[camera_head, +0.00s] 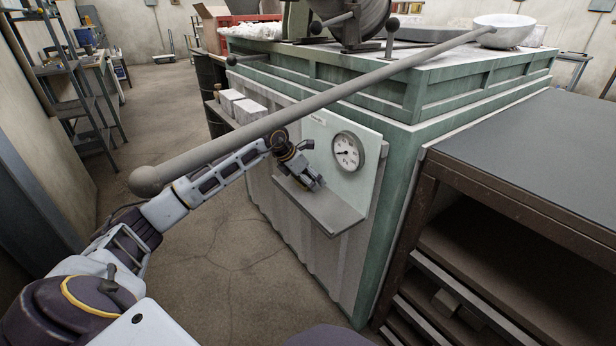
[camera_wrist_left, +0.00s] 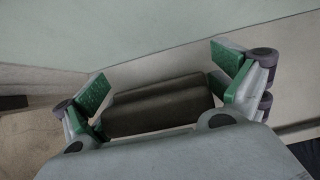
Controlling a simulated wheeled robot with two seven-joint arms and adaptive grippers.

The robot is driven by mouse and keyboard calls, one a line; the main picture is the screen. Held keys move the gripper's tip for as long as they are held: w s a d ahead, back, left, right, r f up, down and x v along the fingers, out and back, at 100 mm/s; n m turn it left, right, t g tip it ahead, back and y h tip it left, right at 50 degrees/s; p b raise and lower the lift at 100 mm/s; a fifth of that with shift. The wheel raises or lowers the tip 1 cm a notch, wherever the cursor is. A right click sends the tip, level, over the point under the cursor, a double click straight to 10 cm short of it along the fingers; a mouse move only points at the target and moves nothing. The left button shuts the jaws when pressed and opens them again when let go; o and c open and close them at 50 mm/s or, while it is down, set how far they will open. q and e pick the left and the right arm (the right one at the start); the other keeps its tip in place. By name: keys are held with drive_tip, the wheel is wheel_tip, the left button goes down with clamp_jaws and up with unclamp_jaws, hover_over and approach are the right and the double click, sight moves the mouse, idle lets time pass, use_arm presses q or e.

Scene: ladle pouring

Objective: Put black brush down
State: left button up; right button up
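My left gripper (camera_head: 317,184) is low at the grey ledge (camera_head: 335,212) on the front of the green furnace housing. In the left wrist view its two green-padded fingers (camera_wrist_left: 160,92) stand wide apart. A dark, ridged block, which looks like the black brush (camera_wrist_left: 158,106), lies between them and nearly fills the gap. I cannot tell whether the pads touch its ends. A pale strip, apparently the ledge, shows behind it, with the pale green panel above. In the head view I cannot make out the brush apart from the gripper. My right gripper is not in view.
A round gauge (camera_head: 347,151) is on the panel right of my left gripper. A long grey ladle handle (camera_head: 310,105) crosses above my left arm to a bowl (camera_head: 501,31) on the housing. A dark shelf unit (camera_head: 520,150) stands right. Bare floor (camera_head: 225,260) lies below left.

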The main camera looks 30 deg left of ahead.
use_arm(q)
drive_tip(key=shift+s+a, duration=0.1)
drive_tip(key=shift+a, duration=0.05)
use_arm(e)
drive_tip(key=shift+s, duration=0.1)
use_arm(q)
drive_tip(key=shift+r, duration=0.2)
drive_tip(key=shift+r+p, duration=0.4)
drive_tip(key=shift+r, duration=0.2)
drive_tip(key=p+v, duration=0.2)
drive_tip(key=v, duration=0.9)
drive_tip(key=shift+s+r, duration=0.15)
drive_tip(key=shift+r, duration=0.1)
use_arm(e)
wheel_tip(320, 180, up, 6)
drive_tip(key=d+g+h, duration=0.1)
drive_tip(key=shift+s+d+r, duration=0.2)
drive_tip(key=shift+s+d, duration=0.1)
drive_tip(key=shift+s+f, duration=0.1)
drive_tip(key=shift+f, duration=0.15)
use_arm(q)
drive_tip(key=shift+a, duration=0.1)
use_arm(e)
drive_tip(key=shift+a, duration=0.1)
